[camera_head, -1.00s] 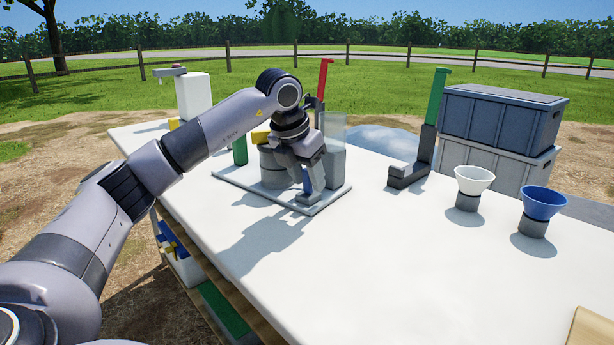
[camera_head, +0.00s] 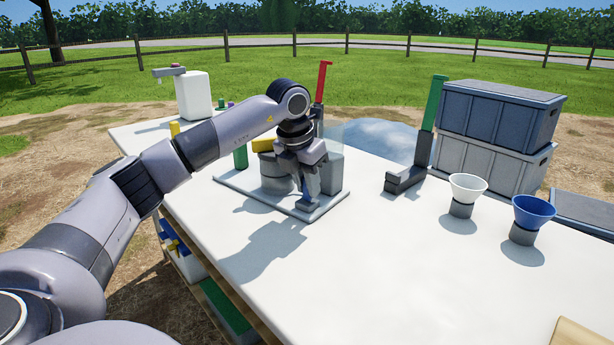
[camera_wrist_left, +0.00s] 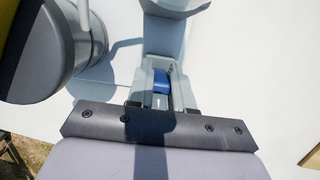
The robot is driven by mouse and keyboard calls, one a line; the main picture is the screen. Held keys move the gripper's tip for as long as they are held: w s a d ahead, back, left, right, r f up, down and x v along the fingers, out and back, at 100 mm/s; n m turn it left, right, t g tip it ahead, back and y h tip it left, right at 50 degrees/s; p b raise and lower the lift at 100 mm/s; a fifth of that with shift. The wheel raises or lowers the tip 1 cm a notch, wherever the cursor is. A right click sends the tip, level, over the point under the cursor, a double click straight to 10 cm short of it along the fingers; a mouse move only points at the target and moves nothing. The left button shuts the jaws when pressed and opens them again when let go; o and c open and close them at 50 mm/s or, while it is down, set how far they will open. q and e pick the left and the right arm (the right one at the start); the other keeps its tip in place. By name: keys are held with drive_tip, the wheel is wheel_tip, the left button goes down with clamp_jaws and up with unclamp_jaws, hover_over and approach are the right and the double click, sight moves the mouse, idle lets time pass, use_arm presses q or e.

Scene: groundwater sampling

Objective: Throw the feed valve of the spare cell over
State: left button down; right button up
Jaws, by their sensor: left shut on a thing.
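My left gripper (camera_head: 308,192) reaches down over a light grey plate (camera_head: 240,186) on the white table. In the left wrist view it is shut on a small blue part (camera_wrist_left: 161,82), which I take to be the feed valve's handle; the fingers hide much of it. In the head view this part is hidden behind the fingers. Grey cylinders (camera_head: 275,184) (camera_head: 331,172) stand on the plate on both sides of my gripper. A grey cylinder with a yellow part (camera_wrist_left: 40,50) shows at the wrist view's left. I cannot tell which body is the spare cell. My right gripper is out of view.
A red upright lever (camera_head: 322,80) rises behind my gripper, and a green lever (camera_head: 434,105) on a dark base stands to the right. White (camera_head: 466,187) and blue (camera_head: 533,209) funnels stand at the right. Stacked grey crates (camera_head: 495,125) are behind. The table's front middle is clear.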

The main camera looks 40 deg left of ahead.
use_arm(q)
drive_tip(key=c, duration=1)
unclamp_jaws()
drive_tip(key=shift+r, duration=0.25)
drive_tip(key=p+v, duration=0.1)
drive_tip(key=v, duration=0.4)
drive_tip(key=shift+s+r+p, duration=0.1)
drive_tip(key=shift+p, duration=0.25)
drive_tip(key=shift+s+r, duration=0.25)
drive_tip(key=shift+r, duration=0.4)
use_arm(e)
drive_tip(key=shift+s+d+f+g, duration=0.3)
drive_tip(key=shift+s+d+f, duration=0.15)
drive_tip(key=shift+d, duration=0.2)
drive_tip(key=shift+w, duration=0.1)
